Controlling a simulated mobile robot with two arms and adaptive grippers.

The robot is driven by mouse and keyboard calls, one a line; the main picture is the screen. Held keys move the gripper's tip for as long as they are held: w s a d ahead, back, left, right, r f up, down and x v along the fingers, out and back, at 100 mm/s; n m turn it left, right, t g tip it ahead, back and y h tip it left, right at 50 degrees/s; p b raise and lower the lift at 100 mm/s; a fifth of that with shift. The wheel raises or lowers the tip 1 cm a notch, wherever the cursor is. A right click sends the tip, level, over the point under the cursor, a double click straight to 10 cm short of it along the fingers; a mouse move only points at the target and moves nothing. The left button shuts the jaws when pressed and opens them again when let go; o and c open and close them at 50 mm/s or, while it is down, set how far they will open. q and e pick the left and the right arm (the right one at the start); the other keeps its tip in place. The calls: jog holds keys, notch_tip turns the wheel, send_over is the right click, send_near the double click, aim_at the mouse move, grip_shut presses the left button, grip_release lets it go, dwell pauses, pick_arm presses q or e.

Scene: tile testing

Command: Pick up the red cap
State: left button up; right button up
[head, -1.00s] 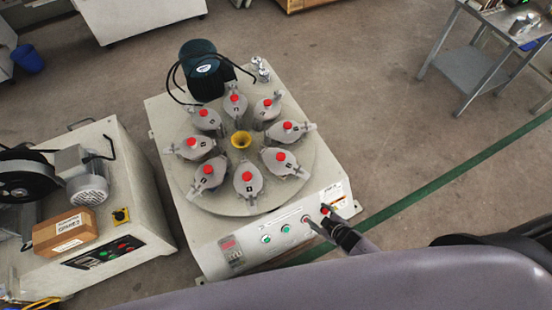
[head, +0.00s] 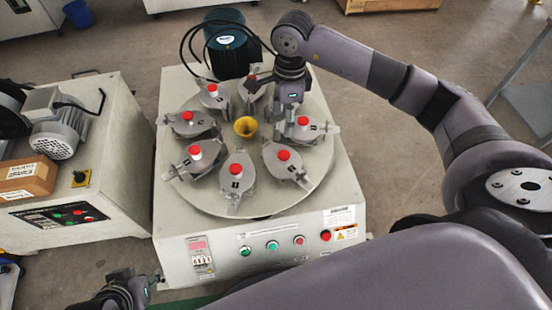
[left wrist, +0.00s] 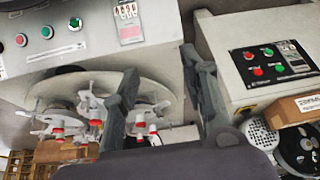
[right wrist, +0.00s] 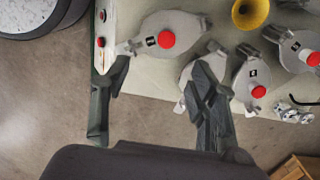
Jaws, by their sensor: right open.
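Several red caps sit on grey clamp-like holders around a round turntable (head: 245,207). One red cap (head: 303,121) is just right of my right gripper (head: 285,118), which points down over the turntable's right rear. Other caps are at the front right (head: 284,155), front (head: 236,170) and left (head: 187,116). In the right wrist view my right gripper (right wrist: 158,92) is open and empty, with a red cap (right wrist: 166,40) ahead, between the finger directions. My left gripper (head: 140,279) is low at the machine's front left corner; in the left wrist view (left wrist: 160,85) its fingers are apart and empty.
A yellow funnel (head: 245,127) stands at the turntable's centre. A dark green motor (head: 226,50) with black cables is behind it. The front panel carries several buttons (head: 272,245). Another machine (head: 110,190) with a cardboard box (head: 27,176) stands to the left.

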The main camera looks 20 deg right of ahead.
jog(key=b, duration=0.3)
send_over(284, 154)
jog(key=shift+h, duration=0.3)
jog(key=f, duration=1.1)
jog(key=shift+s+f, duration=0.25)
jog(key=shift+s, duration=0.15)
jog(key=shift+f, duration=0.55)
jog(key=f, duration=0.1)
jog(key=f+b, duration=0.1)
jog(key=f, duration=0.2)
jog(key=shift+w+a+f+b, duration=0.1)
jog(key=shift+w+b, duration=0.25)
jog(key=shift+f, duration=0.15)
pick_arm(q)
jog(key=w+d+r+t+h, duration=0.1)
jog(key=w+d+r+t, duration=0.2)
jog(key=w+r+t, duration=0.3)
jog(key=w+d+r+t+h, duration=0.2)
jog(key=w+r+t, duration=0.5)
jog(key=r, duration=0.4)
jog(key=shift+w+d+m+h, duration=0.25)
jog(key=shift+d+m+h, duration=0.05)
jog(key=shift+d, duration=0.1)
jog(key=shift+f, duration=0.1)
pick_arm(e)
jog(key=c, duration=0.8)
